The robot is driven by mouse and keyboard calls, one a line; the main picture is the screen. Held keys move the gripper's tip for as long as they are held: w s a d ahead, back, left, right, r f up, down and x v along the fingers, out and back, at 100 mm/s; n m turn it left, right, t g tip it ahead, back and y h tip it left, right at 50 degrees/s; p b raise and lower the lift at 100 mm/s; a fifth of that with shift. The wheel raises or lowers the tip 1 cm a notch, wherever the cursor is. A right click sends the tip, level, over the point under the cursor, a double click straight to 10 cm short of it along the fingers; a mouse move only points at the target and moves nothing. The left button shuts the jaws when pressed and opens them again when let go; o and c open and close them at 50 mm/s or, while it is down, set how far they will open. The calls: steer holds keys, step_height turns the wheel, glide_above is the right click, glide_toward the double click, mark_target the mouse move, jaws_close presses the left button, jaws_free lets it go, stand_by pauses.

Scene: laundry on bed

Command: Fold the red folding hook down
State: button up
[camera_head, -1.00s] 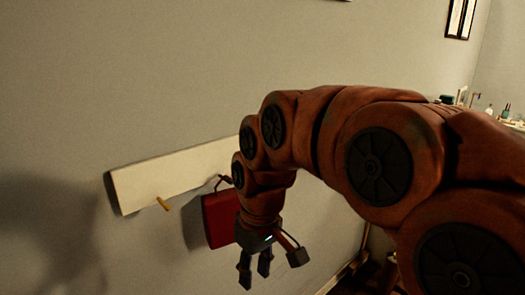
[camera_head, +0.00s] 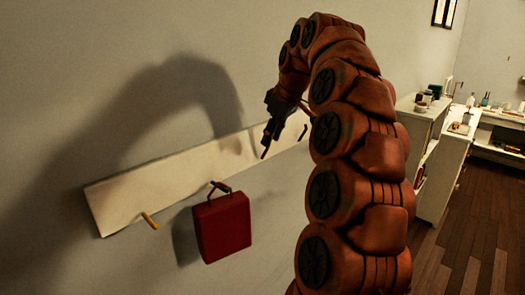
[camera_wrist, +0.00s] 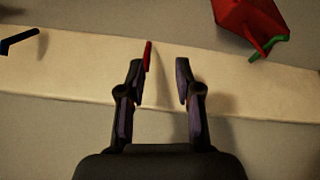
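The red folding hook (camera_wrist: 148,56) shows in the wrist view as a thin red bar on the pale wall board (camera_wrist: 60,75). It lies just to the inner side of the left fingertip; I cannot tell whether they touch. My gripper (camera_wrist: 161,67) is open, with a clear gap between its two fingers and nothing held. In the head view, my gripper (camera_head: 272,124) is at the board, and the red hook's tip (camera_head: 264,154) shows just below it. The hook's base is partly hidden there by the gripper.
A red bag (camera_head: 222,226) hangs from a green hook (camera_head: 222,188) left of my gripper. A yellow hook (camera_head: 149,220) is farther left, and a dark hook (camera_head: 303,132) is close on the right. White shelves (camera_head: 440,160) stand at the right.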

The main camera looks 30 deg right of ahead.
mark_target(266, 152)
steer(key=shift+w+d+p+x, duration=0.2)
steer(key=shift+p+x, duration=0.25)
steer(key=shift+x, duration=0.85)
steer(key=shift+w+d+p+x, duration=0.15)
steer(key=shift+d+p+x, duration=0.2)
steer(key=shift+x, duration=0.95)
steer(key=shift+w+d+p+x, duration=0.2)
steer(key=shift+p+x, duration=0.3)
steer(key=shift+x, duration=0.8)
steer(key=shift+r, duration=0.15)
steer(key=shift+c, duration=0.4)
jaws_close()
